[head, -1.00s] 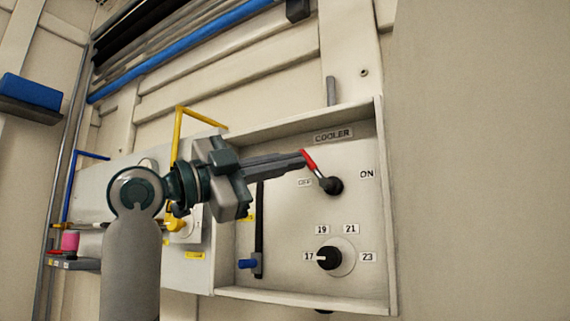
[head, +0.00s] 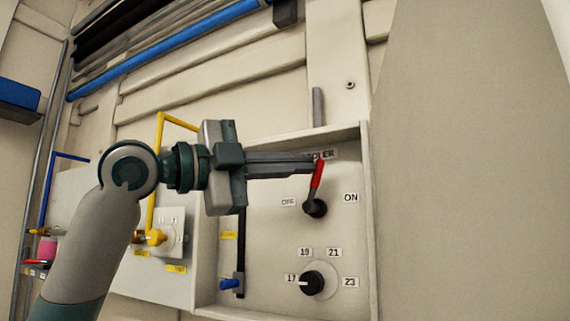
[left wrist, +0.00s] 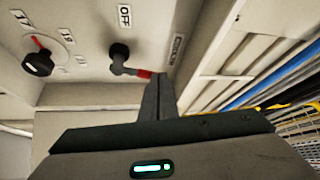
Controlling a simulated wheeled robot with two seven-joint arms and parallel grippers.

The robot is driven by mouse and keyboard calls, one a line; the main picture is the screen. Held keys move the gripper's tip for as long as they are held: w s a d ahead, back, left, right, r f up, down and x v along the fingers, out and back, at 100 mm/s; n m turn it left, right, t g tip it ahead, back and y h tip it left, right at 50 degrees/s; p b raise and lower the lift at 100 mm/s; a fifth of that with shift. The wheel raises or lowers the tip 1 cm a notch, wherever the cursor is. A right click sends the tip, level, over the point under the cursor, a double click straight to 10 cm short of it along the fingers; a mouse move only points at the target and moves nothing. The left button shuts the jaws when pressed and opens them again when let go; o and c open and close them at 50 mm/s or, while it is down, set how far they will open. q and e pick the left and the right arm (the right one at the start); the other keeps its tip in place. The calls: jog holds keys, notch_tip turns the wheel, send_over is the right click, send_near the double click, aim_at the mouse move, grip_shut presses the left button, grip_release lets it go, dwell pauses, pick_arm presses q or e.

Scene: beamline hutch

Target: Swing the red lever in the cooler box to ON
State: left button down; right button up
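The cooler box (head: 353,240) is an open pale box on the wall, labelled COOLER. Its lever has a black pivot knob and a red handle (head: 318,176). The handle stands nearly upright, leaning slightly right, between the OFF label (head: 288,202) and the ON label (head: 351,198). My left gripper (head: 314,164) reaches in from the left, fingers together, with the tips at the handle's upper end. In the left wrist view the red handle (left wrist: 144,74) meets the fingertips (left wrist: 158,78), which hide its end; no gap between the fingers shows. My right gripper is out of view.
Below the lever is a black dial (head: 312,283) with labels 17 to 23. A blue-tipped slider (head: 230,284) is at the box's left. A yellow handle (head: 156,237) and a blue bent bar (head: 48,200) are further left. Box side walls stand out around the lever.

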pick_arm(q)
jog(key=shift+s+d, duration=0.3)
jog(key=shift+d, duration=0.25)
jog(key=shift+s+a+f, duration=0.15)
jog(key=shift+a, duration=0.3)
jog(key=b+v, duration=0.6)
jog(key=v, duration=1)
jog(key=shift+s+a+b, duration=0.15)
jog(key=shift+b, duration=0.2)
